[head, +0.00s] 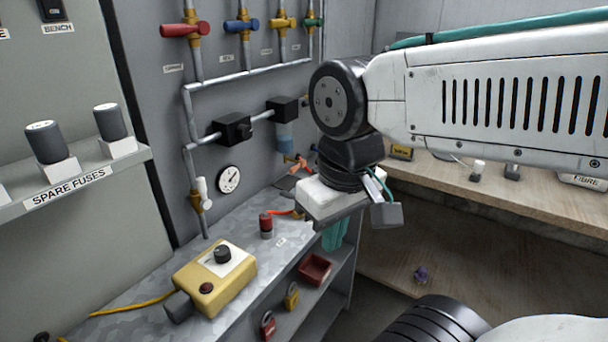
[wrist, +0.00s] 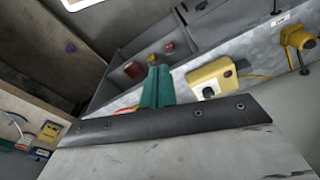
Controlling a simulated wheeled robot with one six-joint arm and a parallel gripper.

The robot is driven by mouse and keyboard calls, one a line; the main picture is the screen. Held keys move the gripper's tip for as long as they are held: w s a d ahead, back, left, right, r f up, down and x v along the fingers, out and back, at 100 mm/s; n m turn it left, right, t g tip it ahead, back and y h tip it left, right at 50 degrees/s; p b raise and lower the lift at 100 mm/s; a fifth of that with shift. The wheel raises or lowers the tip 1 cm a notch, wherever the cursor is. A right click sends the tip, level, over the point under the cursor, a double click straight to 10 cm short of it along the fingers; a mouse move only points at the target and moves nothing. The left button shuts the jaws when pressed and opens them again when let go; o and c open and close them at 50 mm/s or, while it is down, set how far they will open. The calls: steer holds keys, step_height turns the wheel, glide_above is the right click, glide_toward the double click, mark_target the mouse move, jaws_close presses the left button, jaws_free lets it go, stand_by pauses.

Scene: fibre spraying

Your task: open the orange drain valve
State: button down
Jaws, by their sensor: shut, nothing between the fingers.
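A small orange handle (head: 299,162), which looks like the drain valve, sits low on the wall pipework under a blue filter bowl (head: 285,136). It is small in the head view, and I cannot tell its exact turn. I cannot make it out surely in the wrist view. My gripper (head: 333,237) has teal fingers and hangs past the bench's right end, to the right of and below the orange handle, apart from it. In the wrist view the teal fingers (wrist: 156,72) are together and empty. My wrist hides part of the wall near the valve.
A yellow control box (head: 212,278) stands on the grey bench, with a red-topped cylinder (head: 266,226) behind it. A gauge (head: 229,179) and pipes with coloured valves line the wall. A red bin (head: 314,269) and padlocks are below. A wooden bench (head: 500,182) stands right.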

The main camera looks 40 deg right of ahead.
steer(key=w+f+m+t+y, duration=0.2)
steer(key=w+f+m+y, duration=0.2)
steer(key=w+m+y, duration=0.8)
steer(key=w+d+f+m+t+h, duration=0.3)
steer(key=w+d+m+t, duration=0.2)
steer(key=d+m, duration=0.5)
steer(key=w+d+f+m+t+h, duration=0.4)
steer(key=w+d+m+t, duration=0.1)
steer(key=w+d+m, duration=0.4)
steer(key=d+m, duration=0.1)
steer(key=d, duration=0.1)
steer(key=shift+d+f, duration=0.15)
steer(key=shift+d, duration=0.25)
